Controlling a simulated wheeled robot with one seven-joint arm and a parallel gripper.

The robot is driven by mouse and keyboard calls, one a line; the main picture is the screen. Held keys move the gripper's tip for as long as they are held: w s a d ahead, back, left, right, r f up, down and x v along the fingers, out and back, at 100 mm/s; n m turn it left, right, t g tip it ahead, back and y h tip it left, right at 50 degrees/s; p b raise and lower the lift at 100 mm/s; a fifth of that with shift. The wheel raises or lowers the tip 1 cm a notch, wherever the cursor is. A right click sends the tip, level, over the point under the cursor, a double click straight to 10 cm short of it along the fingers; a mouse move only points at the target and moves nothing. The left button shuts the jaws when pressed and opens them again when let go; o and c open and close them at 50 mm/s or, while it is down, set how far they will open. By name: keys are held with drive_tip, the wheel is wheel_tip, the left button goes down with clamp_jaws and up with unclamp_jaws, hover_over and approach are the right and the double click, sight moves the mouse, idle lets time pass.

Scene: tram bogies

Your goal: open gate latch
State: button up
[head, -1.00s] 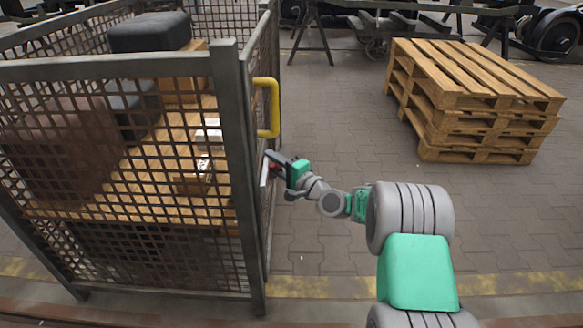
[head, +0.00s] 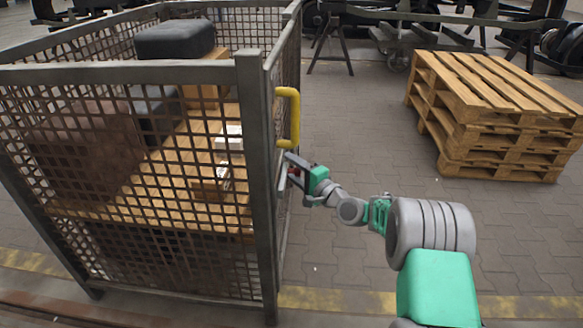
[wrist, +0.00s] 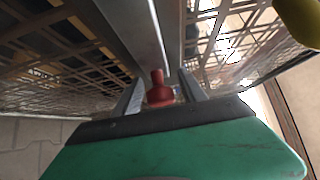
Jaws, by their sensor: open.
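The mesh cage (head: 257,180) stands on the left in the head view, with its gate side facing right and a yellow handle (head: 288,118) on it. My gripper (head: 288,163) is at that side, just below the yellow handle. In the wrist view a red knob (wrist: 158,88), which looks like the latch's, stands between the open fingers of my gripper (wrist: 160,93). I cannot tell whether the fingers touch it. A grey metal bar (wrist: 140,35) runs away behind the knob. Part of the yellow handle shows at the top right corner.
The cage holds a dark box (head: 175,39), wooden boards and other loads. A stack of wooden pallets (head: 495,110) stands at the right. Paved floor (head: 365,130) between cage and pallets is clear. Dark metal stands (head: 330,40) are at the back.

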drive_tip(key=p+v, duration=0.2)
drive_tip(key=v, duration=0.5)
drive_tip(key=shift+s, duration=0.2)
drive_tip(key=shift+d, duration=0.15)
